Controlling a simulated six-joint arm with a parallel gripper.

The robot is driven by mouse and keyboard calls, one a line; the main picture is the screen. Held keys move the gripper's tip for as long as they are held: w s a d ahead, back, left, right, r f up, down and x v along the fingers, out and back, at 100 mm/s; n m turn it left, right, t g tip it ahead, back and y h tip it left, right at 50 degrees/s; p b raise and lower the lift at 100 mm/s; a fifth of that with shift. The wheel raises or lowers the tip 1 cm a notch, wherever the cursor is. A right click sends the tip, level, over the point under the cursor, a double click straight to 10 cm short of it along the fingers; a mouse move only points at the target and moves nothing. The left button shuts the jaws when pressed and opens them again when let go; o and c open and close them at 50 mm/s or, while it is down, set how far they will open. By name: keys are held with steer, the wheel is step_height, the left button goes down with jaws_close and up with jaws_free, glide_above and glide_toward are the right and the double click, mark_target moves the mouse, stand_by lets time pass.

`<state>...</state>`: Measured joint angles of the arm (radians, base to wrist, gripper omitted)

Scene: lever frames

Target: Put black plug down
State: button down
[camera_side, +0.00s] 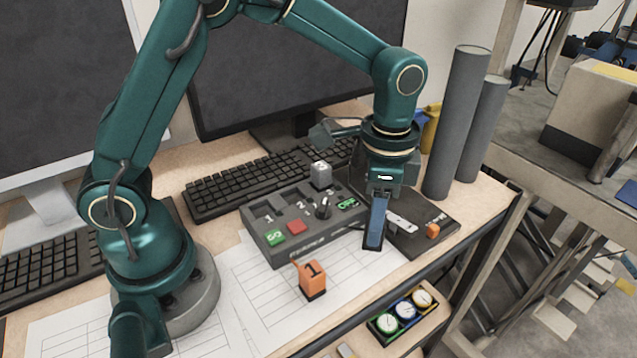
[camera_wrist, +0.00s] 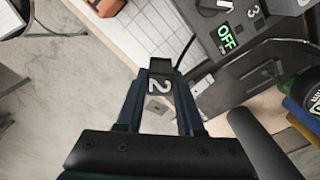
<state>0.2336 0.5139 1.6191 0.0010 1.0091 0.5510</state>
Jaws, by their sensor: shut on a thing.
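My gripper (camera_side: 374,242) hangs pointing down in front of the dark control box's right end. In the wrist view its two dark fingers (camera_wrist: 160,98) are shut on the black plug (camera_wrist: 160,84), a dark block with a pale "2" on its face. In the side view the plug is mostly hidden by the blue finger. An orange plug (camera_side: 312,280) marked "1" stands on the paper sheets to the left of my gripper. A grey plug (camera_side: 320,175) sits at the back of the control box (camera_side: 277,258).
A lever base (camera_side: 445,222) with an orange end lies to the right. Tall grey cylinders (camera_side: 462,120) stand behind. Paper (camera_side: 262,295) covers the front.

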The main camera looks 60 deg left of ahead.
steer(key=shift+f, duration=1.9)
steer(key=shift+f, duration=0.15)
steer(key=c, duration=0.5)
jaws_free()
steer(key=shift+c, duration=0.2)
